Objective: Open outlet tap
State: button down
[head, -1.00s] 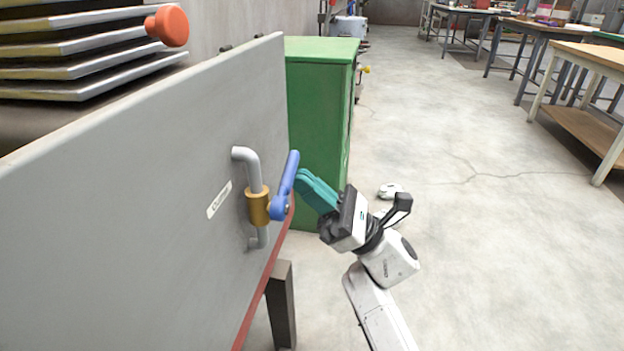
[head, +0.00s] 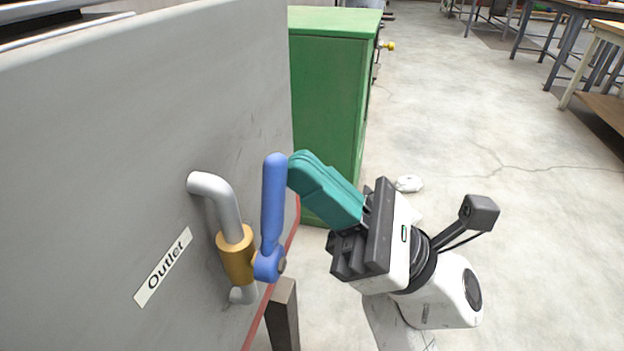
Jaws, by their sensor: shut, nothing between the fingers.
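The outlet tap has a blue lever handle (head: 273,205) that stands nearly upright, pivoting at its lower end beside a brass valve body (head: 235,255). The brass body sits on a bent grey pipe (head: 222,200) coming out of the grey panel. A white label reading "Outlet" (head: 163,267) is on the panel to its left. My gripper (head: 296,168) is shut and empty, with its teal fingers pointing left. The fingertips are close to the right side of the lever's upper part; I cannot tell whether they touch it.
The grey panel (head: 100,160) fills the left side. A green cabinet (head: 325,95) stands behind the tap. A dark post (head: 283,312) is below the tap. A small white object (head: 409,184) lies on the floor. Open floor extends right, with tables (head: 590,45) farther back.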

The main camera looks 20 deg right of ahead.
jog(key=shift+s+a+r+n+g+y+b, duration=0.2)
jog(key=shift+n+g+y+b, duration=0.15)
jog(key=shift+n+g, duration=0.75)
jog(key=shift+s+a+r+n+g+y+b, duration=0.15)
jog(key=shift+n+g+y+b, duration=0.2)
jog(key=shift+n+g, duration=0.75)
jog(key=shift+s+a+r+n+g+y+b, duration=0.15)
jog(key=shift+n+g+b, duration=0.25)
jog(key=shift+n+g, duration=0.7)
jog(key=shift+d+r, duration=0.1)
